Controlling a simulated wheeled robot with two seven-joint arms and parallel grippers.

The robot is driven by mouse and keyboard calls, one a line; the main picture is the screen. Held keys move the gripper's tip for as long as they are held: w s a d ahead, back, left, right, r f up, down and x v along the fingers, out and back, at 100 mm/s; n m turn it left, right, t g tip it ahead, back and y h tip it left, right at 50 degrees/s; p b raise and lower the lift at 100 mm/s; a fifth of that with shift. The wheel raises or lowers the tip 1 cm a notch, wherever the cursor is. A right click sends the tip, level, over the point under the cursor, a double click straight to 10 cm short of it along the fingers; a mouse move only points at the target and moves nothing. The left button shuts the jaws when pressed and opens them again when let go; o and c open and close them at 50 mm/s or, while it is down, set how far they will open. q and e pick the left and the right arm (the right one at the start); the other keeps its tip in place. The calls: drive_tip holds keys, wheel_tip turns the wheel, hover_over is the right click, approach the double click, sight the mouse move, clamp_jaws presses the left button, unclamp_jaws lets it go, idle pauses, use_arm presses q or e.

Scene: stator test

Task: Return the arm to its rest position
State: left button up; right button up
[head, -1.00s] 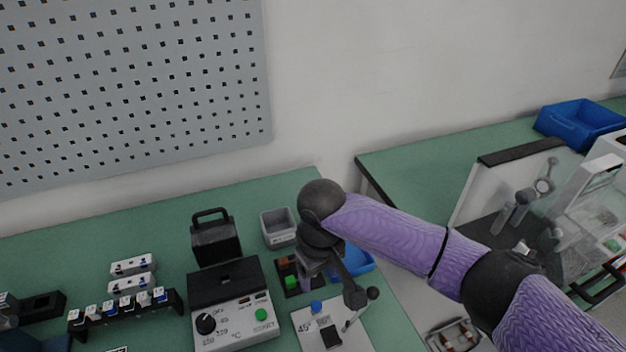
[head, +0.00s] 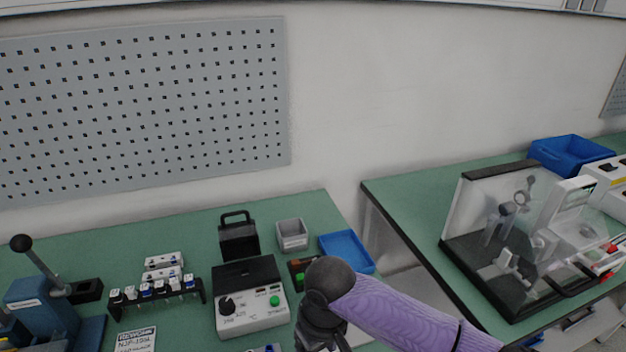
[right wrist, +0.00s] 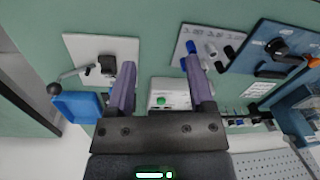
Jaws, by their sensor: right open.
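My right arm, in a purple sleeve, comes in from the lower right in the head view. Its dark wrist (head: 328,285) is at the bottom middle, over the front right part of the left green bench. The fingers are cut off or hidden there. In the right wrist view my right gripper (right wrist: 160,85) shows two purple-grey fingers spread wide with nothing between them. Beyond the gap is the grey box with a green button (right wrist: 168,98). My left gripper is not in view.
The left green bench (head: 190,232) holds a black-topped tester (head: 250,300), a rack of small parts (head: 155,295), a grey bin (head: 292,234), a blue tray (head: 346,250) and a blue press (head: 40,300). A clear-covered machine (head: 535,235) stands on the right bench, across a gap.

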drive_tip(key=s+a+f+t+y, duration=0.1)
drive_tip(key=s+a+f+y, duration=0.15)
drive_tip(key=s, duration=0.55)
drive_tip(key=s+d+m+t+h, duration=0.1)
drive_tip(key=s+d+m+h, duration=0.15)
drive_tip(key=s+d, duration=0.45)
drive_tip(key=s+d+m+t+h, duration=0.1)
drive_tip(key=s+d+m, duration=0.25)
drive_tip(key=d, duration=0.65)
wheel_tip(320, 180, down, 18)
drive_tip(key=s+n, duration=0.1)
drive_tip(key=s, duration=0.1)
drive_tip(key=s+d+f+g, duration=0.2)
drive_tip(key=s+f, duration=0.9)
drive_tip(key=s, duration=0.2)
drive_tip(key=shift+s+d+f+n, duration=0.3)
drive_tip(key=shift+d+f, duration=0.1)
